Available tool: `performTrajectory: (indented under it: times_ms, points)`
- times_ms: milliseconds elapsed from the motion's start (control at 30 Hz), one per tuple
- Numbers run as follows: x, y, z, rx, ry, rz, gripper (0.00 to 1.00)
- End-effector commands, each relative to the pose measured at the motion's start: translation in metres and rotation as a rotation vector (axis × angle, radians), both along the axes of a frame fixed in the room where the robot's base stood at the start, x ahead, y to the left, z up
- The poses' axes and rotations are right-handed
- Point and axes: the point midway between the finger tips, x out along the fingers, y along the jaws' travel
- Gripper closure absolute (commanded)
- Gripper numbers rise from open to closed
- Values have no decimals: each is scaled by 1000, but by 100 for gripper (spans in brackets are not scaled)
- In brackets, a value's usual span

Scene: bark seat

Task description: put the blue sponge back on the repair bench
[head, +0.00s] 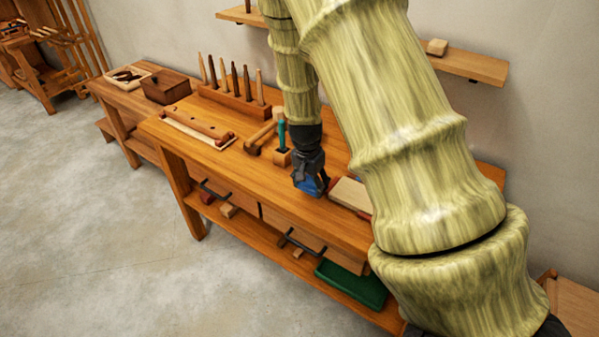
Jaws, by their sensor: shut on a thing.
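The repair bench (270,215) is a long wooden bench running from the left toward the lower right. My gripper (311,189) points down over its top near the front edge, in the middle of the picture. It is shut on the blue sponge (311,186), which shows as a small blue patch between and below the fingers. The sponge is low at the bench top; I cannot tell whether it touches the wood. Much of the sponge is hidden by the fingers.
A pale block (349,195) lies close to the right of my gripper. A wooden holder with a teal-handled tool (282,135) and a mallet (262,135) stand to the left. A tool rack (232,103) is further back. A green tray (352,284) sits on the lower shelf. My arm hides the bench's right part.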

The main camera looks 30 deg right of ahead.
Motion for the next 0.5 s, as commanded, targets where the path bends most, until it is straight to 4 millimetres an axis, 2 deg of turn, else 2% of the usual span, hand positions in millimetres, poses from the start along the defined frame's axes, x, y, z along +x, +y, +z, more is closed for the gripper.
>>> performTrajectory:
  times_ms: [100,300,500]
  points:
    - [24,-6,1,-1,0,3,57]
    - [61,-13,-3,-1,0,4,57]
    - [79,-15,-6,-1,-1,5,57]
